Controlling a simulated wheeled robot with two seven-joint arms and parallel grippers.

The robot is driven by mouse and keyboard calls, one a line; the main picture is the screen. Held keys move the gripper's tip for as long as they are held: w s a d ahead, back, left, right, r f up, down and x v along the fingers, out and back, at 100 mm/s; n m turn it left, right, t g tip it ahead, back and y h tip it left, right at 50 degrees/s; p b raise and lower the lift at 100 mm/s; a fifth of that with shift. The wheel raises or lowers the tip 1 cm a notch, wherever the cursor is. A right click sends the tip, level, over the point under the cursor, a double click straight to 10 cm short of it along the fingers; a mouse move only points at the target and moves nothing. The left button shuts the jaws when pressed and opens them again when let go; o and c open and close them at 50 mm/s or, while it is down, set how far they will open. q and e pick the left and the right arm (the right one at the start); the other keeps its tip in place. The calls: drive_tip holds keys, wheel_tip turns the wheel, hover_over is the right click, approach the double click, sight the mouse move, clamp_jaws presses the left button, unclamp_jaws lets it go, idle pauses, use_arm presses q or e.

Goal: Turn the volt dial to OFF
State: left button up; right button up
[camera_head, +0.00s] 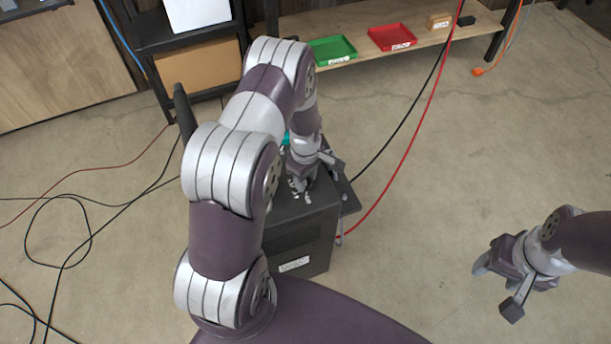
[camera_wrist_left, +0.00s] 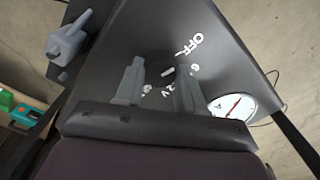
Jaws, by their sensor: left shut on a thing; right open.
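The volt dial (camera_wrist_left: 157,62) is a dark knob on the sloping top of a dark cabinet (camera_head: 305,236). In the left wrist view, white labels surround it, with OFF (camera_wrist_left: 190,45) at its upper right and a 6 and other numbers on its right and near sides. A short white mark shows by the knob; which label it points to is unclear. My left gripper (camera_wrist_left: 158,80) is shut on the dial, one finger on each side. In the head view my left gripper (camera_head: 302,188) mostly hides the dial. My right gripper (camera_head: 498,286) is open and empty above the floor.
A round white gauge (camera_wrist_left: 232,107) with a red needle sits beside the dial. A grey clamp-like part (camera_wrist_left: 68,40) stands at the panel's side. Red and black cables run near the cabinet. A shelf behind holds a green tray (camera_head: 333,50) and a red tray (camera_head: 392,37).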

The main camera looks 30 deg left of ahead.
idle(0.4)
use_arm(q)
drive_tip(key=o, duration=1)
drive_tip(key=shift+o, duration=0.2)
wheel_tip(320, 180, up, 13)
drive_tip(key=shift+f, duration=0.15)
drive_tip(key=s+d+r+m+p, duration=0.2)
drive_tip(key=s+d+r+m, duration=0.2)
drive_tip(key=s+r+m, duration=0.2)
drive_tip(key=s+d+r+m+t+p, duration=0.1)
drive_tip(key=s+d+r+m, duration=0.3)
drive_tip(key=m, duration=0.6)
drive_tip(key=s+r, duration=0.2)
drive_tip(key=s, duration=0.1)
drive_tip(key=shift+s+r+p, duration=0.15)
drive_tip(key=shift+s+p, duration=0.05)
drive_tip(key=shift+p, duration=0.15)
